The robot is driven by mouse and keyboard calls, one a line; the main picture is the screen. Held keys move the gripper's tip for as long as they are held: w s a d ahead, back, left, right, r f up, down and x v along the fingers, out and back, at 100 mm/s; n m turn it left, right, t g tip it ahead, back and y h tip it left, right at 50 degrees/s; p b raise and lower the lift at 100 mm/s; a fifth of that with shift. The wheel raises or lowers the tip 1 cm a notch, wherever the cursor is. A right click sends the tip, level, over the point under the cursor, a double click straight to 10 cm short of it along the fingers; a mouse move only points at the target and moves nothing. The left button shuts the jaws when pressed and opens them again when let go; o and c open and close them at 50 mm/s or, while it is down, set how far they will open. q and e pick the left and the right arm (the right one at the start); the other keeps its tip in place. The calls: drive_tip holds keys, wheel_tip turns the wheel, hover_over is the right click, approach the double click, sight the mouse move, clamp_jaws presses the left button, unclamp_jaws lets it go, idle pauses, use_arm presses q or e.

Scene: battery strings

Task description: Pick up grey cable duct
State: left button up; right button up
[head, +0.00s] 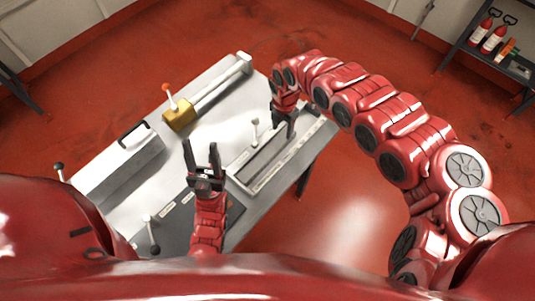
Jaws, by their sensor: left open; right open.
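A long grey bar, which looks like the grey cable duct (265,160), lies in a light, labelled tray (240,184) on the right part of the table. My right gripper (284,125) is open and points down near the far end of this bar. One dark finger overlaps the bar in the picture, and I cannot tell whether it touches. My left gripper (201,152) is open and empty, with its fingers pointing away from me, left of the tray and apart from the bar.
The grey table (178,155) also bears a white box (118,165) with a black handle, a yellow block (178,118) with a red-knobbed lever, and a silver rail (222,85). Small levers stand up around the table. A shelf with red bottles (492,38) is at the far right.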

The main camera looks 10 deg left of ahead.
sight(282, 138)
drive_tip(key=shift+s+f, duration=0.3)
drive_tip(key=shift+f, duration=0.25)
wheel_tip(282, 138, down, 4)
drive_tip(key=shift+w+f+p, duration=0.15)
drive_tip(key=shift+f+p, duration=0.1)
drive_tip(key=shift+p, duration=0.7)
drive_tip(key=shift+w+d+f, duration=0.1)
drive_tip(key=shift+d+f, duration=0.05)
drive_tip(key=shift+f, duration=0.3)
clamp_jaws()
